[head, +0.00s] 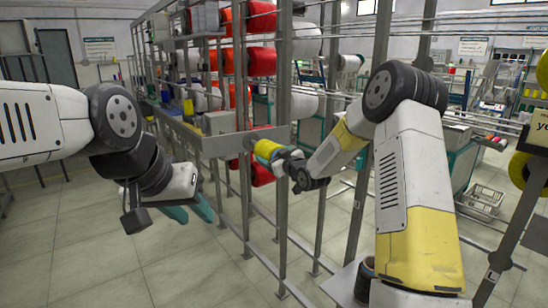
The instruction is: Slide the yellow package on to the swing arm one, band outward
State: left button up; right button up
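The yellow package (267,149) is small in the head view, at the front of the metal frame, close against the grey horizontal bar (230,144). My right gripper (279,156) reaches it from the right and appears closed on it; the fingers are mostly hidden. The swing arm behind the package is hidden, so I cannot tell whether the package is around it or only in front of it. My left gripper (190,211) hangs low on the left, empty, its teal fingers apart.
The metal frame has upright posts (283,90) close to my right forearm. Red packages (261,61) and white packages (303,104) sit on it. A yellow package (519,168) hangs at the right edge. The floor (110,260) at lower left is clear.

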jog(key=shift+x, duration=2)
jog(key=shift+w, duration=0.1)
jog(key=shift+x, duration=2.2)
jog(key=shift+f, duration=0.5)
jog(key=o, duration=1.6)
jog(key=shift+v, duration=3.95)
